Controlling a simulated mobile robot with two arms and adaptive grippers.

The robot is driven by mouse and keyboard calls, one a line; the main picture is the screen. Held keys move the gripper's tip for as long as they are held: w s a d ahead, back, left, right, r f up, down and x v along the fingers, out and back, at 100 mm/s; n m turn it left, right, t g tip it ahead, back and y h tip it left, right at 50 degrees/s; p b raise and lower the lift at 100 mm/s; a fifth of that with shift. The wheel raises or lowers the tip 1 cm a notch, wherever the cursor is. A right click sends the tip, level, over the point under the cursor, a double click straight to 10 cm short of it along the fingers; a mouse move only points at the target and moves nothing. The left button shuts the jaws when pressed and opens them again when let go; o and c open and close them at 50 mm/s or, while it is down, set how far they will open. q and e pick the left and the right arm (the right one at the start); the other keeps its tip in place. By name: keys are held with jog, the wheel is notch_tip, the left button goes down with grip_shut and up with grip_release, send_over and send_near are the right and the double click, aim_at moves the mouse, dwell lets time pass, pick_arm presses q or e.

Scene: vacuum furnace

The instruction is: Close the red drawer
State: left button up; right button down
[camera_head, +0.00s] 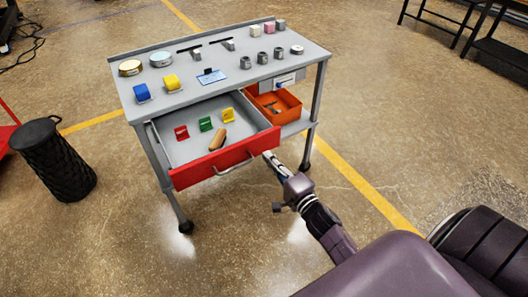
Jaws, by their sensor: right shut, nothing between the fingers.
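The red drawer (193,172) is pulled well out from the front of a grey workbench cart (219,60). It has a red front and a silver handle (234,167). Inside lie a red, a green and a yellow bracket-like piece and a tan-handled item (218,139). My right gripper (269,158) is shut and empty. Its tip is close to the right end of the drawer front, below its top edge. I cannot tell whether it touches. My left gripper is out of view.
An open orange bin (290,106) sits under the bench top, right of the drawer. The bench top holds blue and yellow pieces, round tins and several small cylinders. A black woven bin (56,165) stands on the floor at left. The floor before the cart is clear.

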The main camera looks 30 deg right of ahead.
aim_at(259, 147)
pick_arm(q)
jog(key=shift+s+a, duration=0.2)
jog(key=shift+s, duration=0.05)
pick_arm(e)
jog(key=shift+w+a, duration=0.1)
jog(key=shift+w, duration=1.55)
